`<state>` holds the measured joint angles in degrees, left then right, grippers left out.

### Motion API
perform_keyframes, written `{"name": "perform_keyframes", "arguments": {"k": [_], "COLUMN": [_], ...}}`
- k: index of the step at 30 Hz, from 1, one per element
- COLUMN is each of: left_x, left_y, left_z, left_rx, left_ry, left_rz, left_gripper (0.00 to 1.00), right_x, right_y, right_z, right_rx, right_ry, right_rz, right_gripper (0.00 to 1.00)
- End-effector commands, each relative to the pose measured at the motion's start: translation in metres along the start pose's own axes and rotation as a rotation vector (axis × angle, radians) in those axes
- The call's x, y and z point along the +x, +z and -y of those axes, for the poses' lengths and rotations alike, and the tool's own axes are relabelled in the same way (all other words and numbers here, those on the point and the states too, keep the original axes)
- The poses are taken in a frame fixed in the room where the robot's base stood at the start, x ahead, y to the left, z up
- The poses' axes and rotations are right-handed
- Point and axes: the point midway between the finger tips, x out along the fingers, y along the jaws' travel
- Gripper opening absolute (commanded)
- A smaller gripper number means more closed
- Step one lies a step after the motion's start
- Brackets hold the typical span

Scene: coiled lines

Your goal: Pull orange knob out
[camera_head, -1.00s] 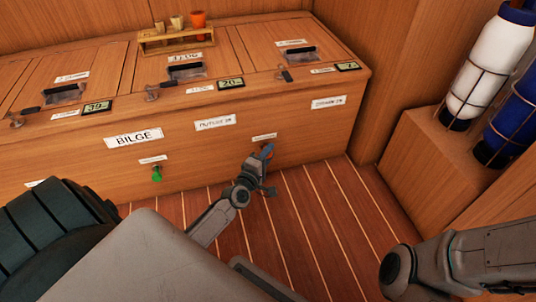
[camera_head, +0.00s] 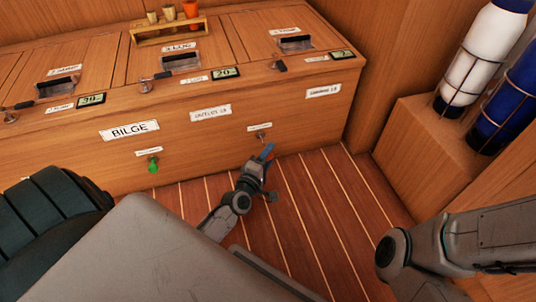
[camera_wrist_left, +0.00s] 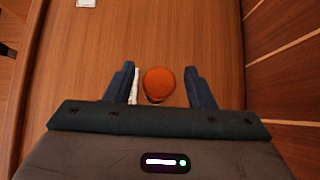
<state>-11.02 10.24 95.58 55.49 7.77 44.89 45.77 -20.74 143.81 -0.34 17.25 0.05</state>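The orange knob (camera_wrist_left: 158,83) shows as a round ball in the left wrist view. It lies between the two dark blue fingers of my left gripper (camera_wrist_left: 161,86), with a clear gap on each side. The fingers are open and do not touch it. In the head view my left gripper (camera_head: 267,158) is low at the right part of the wooden bench front, just below a small white label (camera_head: 258,127). The fingers mostly hide the knob there. My right gripper is out of the picture; only a grey link of my right arm shows.
A green knob (camera_head: 153,165) hangs on the same bench front (camera_head: 200,145), to the left, below the BILGE label (camera_head: 129,130). Bare striped floor (camera_head: 315,200) lies in front. White and blue caged cylinders (camera_head: 485,52) stand on a wooden block at right.

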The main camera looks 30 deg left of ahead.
Motion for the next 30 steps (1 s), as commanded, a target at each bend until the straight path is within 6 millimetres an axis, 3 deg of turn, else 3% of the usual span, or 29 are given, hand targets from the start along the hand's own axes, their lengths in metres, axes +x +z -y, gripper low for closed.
{"name": "perform_keyframes", "arguments": {"k": [11,24,30], "left_x": [-0.008,-0.087,-0.105], "left_y": [0.0,0.0,0.0], "left_z": [0.0,0.0,0.0], "left_rx": [0.0,0.001,0.001], "left_ry": [-0.001,-0.002,-0.001], "left_rz": [0.0,0.0,0.0], "left_gripper": [0.49,0.49,0.49], "right_x": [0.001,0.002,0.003], "right_y": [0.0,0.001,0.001], "right_z": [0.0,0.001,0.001], "right_rx": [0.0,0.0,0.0], "right_ry": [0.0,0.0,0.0], "right_rz": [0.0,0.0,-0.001], "right_gripper": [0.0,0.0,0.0]}}
